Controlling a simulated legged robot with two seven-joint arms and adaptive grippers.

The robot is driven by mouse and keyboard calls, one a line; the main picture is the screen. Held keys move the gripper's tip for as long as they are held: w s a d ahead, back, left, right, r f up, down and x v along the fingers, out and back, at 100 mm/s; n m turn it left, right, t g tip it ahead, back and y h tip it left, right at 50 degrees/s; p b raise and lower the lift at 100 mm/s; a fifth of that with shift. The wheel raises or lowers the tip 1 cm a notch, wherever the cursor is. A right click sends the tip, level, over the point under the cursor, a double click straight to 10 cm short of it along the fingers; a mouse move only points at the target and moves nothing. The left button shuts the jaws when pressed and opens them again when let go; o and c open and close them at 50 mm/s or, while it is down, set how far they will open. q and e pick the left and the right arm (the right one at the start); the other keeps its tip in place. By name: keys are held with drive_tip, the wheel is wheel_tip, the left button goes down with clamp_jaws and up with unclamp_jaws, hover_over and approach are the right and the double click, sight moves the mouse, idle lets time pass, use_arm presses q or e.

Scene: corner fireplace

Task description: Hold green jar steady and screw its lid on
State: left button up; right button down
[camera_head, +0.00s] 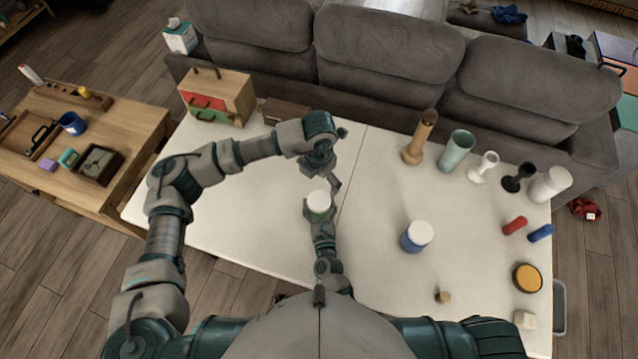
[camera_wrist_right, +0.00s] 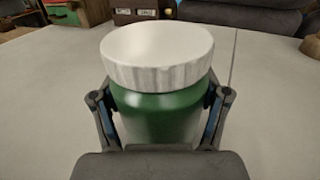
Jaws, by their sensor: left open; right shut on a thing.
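The green jar (camera_head: 319,214) stands near the middle of the white table with a white lid (camera_head: 318,200) on its mouth. The wrist view shows the jar's green body (camera_wrist_right: 165,115) and the ribbed lid (camera_wrist_right: 157,58) on top; I cannot tell how far it is screwed down. My right gripper (camera_head: 319,219) is shut on the jar's body, with a finger on each side in the wrist view. My left gripper (camera_head: 336,185) is open and empty, just beyond and above the jar, apart from the lid as far as I can see.
A blue jar with a white lid (camera_head: 416,236) stands to the right. A wooden vase (camera_head: 420,138), a green cup (camera_head: 457,151) and several other items line the right side. A small drawer cabinet (camera_head: 217,97) is at the back left. A grey sofa (camera_head: 390,60) borders the far edge.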

unclamp_jaws()
drive_tip(key=shift+s, duration=0.1)
drive_tip(key=s, duration=0.4)
drive_tip(key=s+d, duration=0.1)
drive_tip(key=s, duration=0.6)
drive_tip(key=shift+s+d, duration=0.35)
